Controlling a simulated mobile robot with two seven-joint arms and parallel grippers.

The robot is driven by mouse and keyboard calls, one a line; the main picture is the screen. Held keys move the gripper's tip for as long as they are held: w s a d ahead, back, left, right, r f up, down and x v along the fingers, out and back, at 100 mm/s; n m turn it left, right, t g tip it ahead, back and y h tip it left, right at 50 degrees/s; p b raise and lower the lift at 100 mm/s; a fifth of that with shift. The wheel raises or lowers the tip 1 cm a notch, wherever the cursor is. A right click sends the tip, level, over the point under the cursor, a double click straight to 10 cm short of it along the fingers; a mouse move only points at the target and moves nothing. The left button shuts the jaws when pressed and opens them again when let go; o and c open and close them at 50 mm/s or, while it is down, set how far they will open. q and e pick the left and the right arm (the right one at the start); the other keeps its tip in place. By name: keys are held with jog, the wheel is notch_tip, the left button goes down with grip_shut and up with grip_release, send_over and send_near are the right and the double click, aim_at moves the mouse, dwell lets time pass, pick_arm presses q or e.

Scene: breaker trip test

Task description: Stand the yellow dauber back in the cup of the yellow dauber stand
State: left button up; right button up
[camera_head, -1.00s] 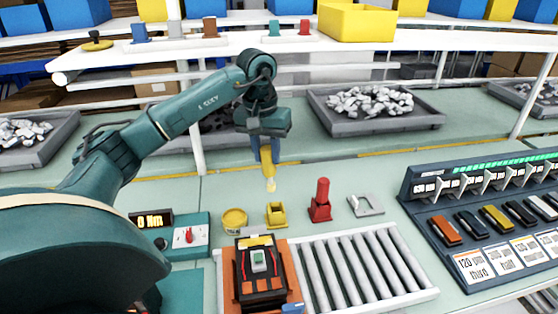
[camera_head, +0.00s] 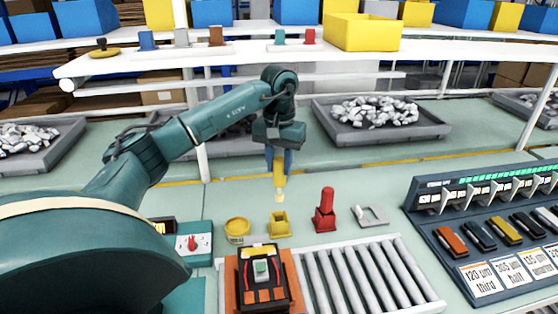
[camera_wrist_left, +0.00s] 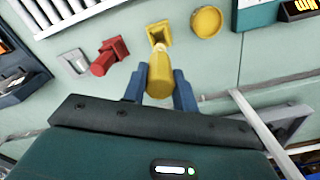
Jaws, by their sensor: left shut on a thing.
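My left gripper (camera_head: 279,164) is shut on the yellow dauber (camera_head: 279,180) and holds it upright, pale tip down, in the head view. The yellow dauber stand (camera_head: 280,224) stands on the bench just below it in the picture, its square cup open and empty. In the left wrist view the dauber (camera_wrist_left: 159,76) sits between the two blue fingers (camera_wrist_left: 159,88), with its tip close to the stand's cup (camera_wrist_left: 158,33). The tip appears above the cup, not in it. My right gripper is not in view.
A round yellow tin (camera_head: 237,231) is left of the stand; a red dauber in its red stand (camera_head: 325,211) is right of it. A metal bracket (camera_head: 371,215) lies farther right. A breaker (camera_head: 262,277) on an orange carrier and a roller track (camera_head: 365,275) are in front.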

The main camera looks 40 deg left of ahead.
aim_at(279, 182)
pick_arm(q)
notch_tip(279, 182, down, 3)
jog(key=shift+r+b, duration=0.1)
jog(key=shift+b, duration=0.65)
jog(key=shift+f+b, duration=0.45)
jog(key=shift+f, duration=0.45)
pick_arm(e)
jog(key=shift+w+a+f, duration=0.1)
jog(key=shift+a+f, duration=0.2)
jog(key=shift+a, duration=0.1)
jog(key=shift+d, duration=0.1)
pick_arm(q)
jog(key=shift+p, duration=0.3)
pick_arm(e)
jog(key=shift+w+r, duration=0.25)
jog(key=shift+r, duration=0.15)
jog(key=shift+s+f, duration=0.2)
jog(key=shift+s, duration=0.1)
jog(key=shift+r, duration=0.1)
pick_arm(q)
jog(key=shift+f, duration=0.4)
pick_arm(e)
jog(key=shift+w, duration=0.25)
pick_arm(q)
jog(key=shift+f+b, duration=0.3)
jog(key=shift+b, duration=0.1)
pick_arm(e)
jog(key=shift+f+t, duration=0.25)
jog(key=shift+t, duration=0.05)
